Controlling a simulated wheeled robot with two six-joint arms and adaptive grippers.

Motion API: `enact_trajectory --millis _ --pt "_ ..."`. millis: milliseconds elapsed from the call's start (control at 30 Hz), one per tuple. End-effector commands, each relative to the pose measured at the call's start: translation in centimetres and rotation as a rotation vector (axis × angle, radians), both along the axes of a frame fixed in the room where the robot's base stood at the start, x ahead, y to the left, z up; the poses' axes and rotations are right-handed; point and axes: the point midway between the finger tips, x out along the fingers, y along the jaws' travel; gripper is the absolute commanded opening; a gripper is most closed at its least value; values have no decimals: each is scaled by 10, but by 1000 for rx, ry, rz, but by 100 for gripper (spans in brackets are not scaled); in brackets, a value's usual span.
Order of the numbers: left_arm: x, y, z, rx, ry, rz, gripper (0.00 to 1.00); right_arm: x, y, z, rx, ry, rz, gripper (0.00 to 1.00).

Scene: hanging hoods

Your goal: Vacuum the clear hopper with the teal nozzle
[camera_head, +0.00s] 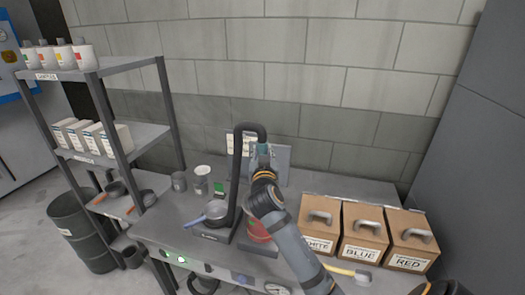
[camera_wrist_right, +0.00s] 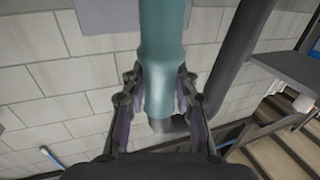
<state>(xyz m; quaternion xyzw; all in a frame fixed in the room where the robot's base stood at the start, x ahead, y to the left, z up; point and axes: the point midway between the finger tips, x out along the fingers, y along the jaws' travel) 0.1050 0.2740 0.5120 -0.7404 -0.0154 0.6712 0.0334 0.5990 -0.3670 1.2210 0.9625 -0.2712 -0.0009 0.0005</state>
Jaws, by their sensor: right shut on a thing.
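My right gripper (camera_wrist_right: 158,100) is shut on the teal nozzle (camera_wrist_right: 162,45), which runs between its two fingers in the right wrist view. In the head view my right gripper (camera_head: 264,172) is raised above the grey bench, and a little of the teal nozzle (camera_head: 263,152) shows at its tip. A black hose or pipe (camera_head: 238,165) arches beside it. A round container with red in it (camera_head: 256,231) stands on the bench below, partly hidden by my right arm; I cannot tell whether it is the clear hopper. My left gripper is not in view.
Boxes labelled white (camera_head: 319,220), blue (camera_head: 364,236) and red (camera_head: 408,238) stand at the bench's right. A brush (camera_head: 347,272) lies at the front edge. A shelf rack (camera_head: 125,158) stands left.

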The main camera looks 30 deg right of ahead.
Motion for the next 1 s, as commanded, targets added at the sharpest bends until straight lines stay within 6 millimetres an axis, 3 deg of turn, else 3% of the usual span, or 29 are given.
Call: enact_trajectory --millis 33,700,1000 --pt "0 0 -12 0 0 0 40 0 0 -11 -1 -2 0 0" --pt "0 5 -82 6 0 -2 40 0 0 -89 0 -1 0 0" --pt "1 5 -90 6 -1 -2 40 0 0 -97 0 -2 0 0"
